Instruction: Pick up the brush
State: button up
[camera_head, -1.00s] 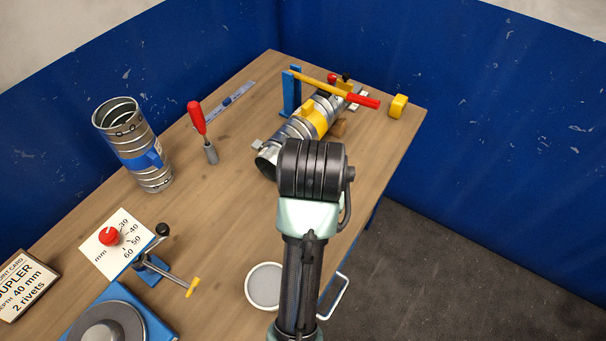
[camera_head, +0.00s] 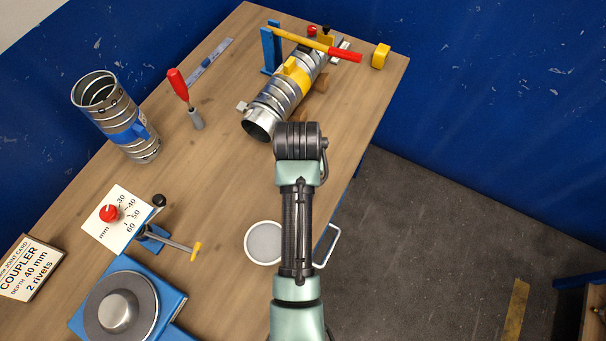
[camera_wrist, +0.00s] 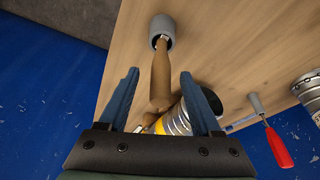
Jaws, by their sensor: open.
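The brush (camera_wrist: 160,75) shows in the wrist view as a brown wooden handle. It sticks up out of a grey round cup (camera_wrist: 153,24), and its bristle end is hidden inside. My gripper (camera_wrist: 159,73) is open, with two blue fingers, one on each side of the handle in the picture. I cannot tell whether the handle is fully between them in depth; no contact shows. In the head view my arm covers the brush and cup, and my fingers are hidden there.
A spiral duct (camera_head: 273,104) with a yellow band lies beyond, near a blue stand with a red-ended yellow lever (camera_head: 315,43). A red-handled tool (camera_head: 178,84), an upright duct piece (camera_head: 141,151) and a white-rimmed disc (camera_head: 264,243) are on the table (camera_head: 205,185).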

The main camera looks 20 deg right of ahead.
jog(key=shift+x, duration=1.5)
jog(key=shift+w, duration=0.1)
jog(key=shift+r, duration=0.1)
grip_shut()
